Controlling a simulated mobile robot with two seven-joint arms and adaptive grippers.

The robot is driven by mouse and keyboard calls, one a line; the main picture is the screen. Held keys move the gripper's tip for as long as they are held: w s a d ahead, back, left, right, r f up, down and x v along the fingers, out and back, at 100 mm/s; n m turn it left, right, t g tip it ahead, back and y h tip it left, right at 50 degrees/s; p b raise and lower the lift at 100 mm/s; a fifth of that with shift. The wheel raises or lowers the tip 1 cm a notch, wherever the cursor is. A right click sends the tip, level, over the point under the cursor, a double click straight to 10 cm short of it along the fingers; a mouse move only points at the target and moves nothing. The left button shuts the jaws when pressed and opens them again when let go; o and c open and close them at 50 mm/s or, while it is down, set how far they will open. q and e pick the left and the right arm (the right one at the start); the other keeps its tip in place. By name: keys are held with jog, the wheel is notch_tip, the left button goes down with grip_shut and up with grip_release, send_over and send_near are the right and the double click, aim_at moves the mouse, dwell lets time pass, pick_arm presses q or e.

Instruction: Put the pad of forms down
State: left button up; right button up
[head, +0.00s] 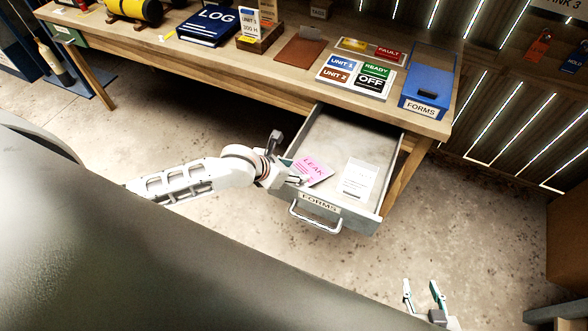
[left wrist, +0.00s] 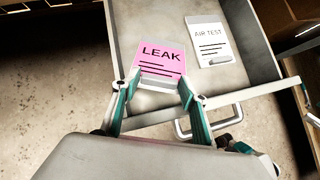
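The pink pad of forms marked LEAK (head: 312,168) is at the left side of the open FORMS drawer (head: 325,135). It also shows in the left wrist view (left wrist: 160,56), with a grey strip along its near edge. My left gripper (head: 294,180) reaches over the drawer's left front corner. In the left wrist view its fingertips (left wrist: 158,84) sit against both sides of the pad's near end, closed on it. Whether the pad touches the drawer floor is hard to tell. My right gripper (head: 420,284) is open and empty, low at the right, away from the drawer.
A white AIR TEST pad (head: 358,179) lies in the drawer, right of the pink pad. The drawer front has a handle (head: 315,219). Above is the workbench (head: 250,62) with a blue FORMS box (head: 428,80), a status board (head: 357,75) and a LOG binder (head: 209,25).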

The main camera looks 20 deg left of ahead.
pick_arm(q)
jog(key=shift+o, duration=1.1)
jog(key=shift+r, duration=0.15)
jog(key=v, duration=1.1)
jog(key=s+d+f+n+t+h, duration=0.15)
jog(key=d+f+n, duration=0.35)
jog(key=n, duration=1.2)
jog(key=s+a+f+n+y, duration=0.1)
jog(key=s+f+n, duration=0.3)
jog(key=n, duration=0.6)
jog(key=s+a+f+n+t+y, duration=0.1)
jog(key=s+a+f+n+y, duration=0.1)
jog(key=s+f+n, duration=0.3)
jog(key=n, duration=0.4)
jog(key=shift+f+n, duration=0.4)
